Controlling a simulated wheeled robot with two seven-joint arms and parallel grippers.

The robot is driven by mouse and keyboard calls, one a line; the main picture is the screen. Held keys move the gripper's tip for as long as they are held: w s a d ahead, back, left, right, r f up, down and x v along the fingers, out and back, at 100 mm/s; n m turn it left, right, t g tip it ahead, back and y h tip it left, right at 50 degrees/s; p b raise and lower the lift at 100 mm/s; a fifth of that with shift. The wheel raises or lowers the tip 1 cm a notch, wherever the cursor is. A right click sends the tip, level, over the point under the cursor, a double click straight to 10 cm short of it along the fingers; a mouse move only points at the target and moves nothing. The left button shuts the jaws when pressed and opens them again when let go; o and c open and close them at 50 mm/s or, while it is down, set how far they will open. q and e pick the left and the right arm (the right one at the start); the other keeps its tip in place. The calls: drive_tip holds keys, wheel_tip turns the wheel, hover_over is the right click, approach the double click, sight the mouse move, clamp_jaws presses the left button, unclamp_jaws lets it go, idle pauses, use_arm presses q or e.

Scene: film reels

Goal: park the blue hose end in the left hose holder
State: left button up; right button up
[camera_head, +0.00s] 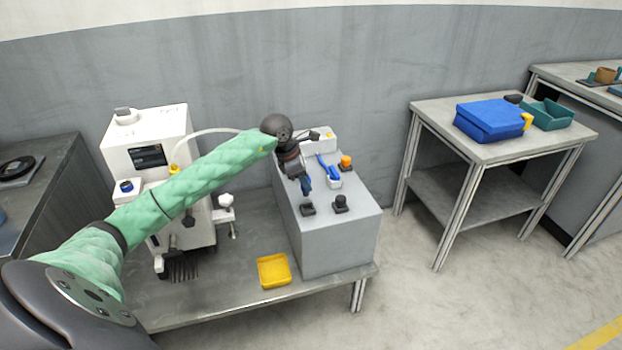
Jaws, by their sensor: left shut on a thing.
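My left gripper (302,178) reaches over the grey box from the left, pointing down. It is shut on a small dark blue piece, which looks like the blue hose end (306,187). The piece hangs just above the left black holder (308,209) on the box top; a small gap seems to show between them. A second black holder (341,204) stands to its right. The fingers are small and dark here, so the exact grip is hard to see. My right gripper is not in view.
The grey box (340,245) stands on a metal table. On it are a bright blue tool (327,167) in a white cup (334,182) and an orange knob (346,161). A white machine (146,150) stands left, a yellow tray (273,270) in front.

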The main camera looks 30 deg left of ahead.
sight(306, 194)
use_arm(q)
drive_tip(key=shift+w+d+f, duration=0.2)
drive_tip(key=shift+f, duration=0.05)
drive_tip(key=shift+f+b, duration=1.15)
drive_tip(key=shift+f, duration=1.6)
drive_tip(key=shift+b, duration=0.35)
drive_tip(key=shift+f+b, duration=0.4)
drive_tip(key=shift+f, duration=0.2)
drive_tip(key=o, duration=0.7)
drive_tip(key=shift+a+r, duration=0.1)
drive_tip(key=shift+r, duration=0.05)
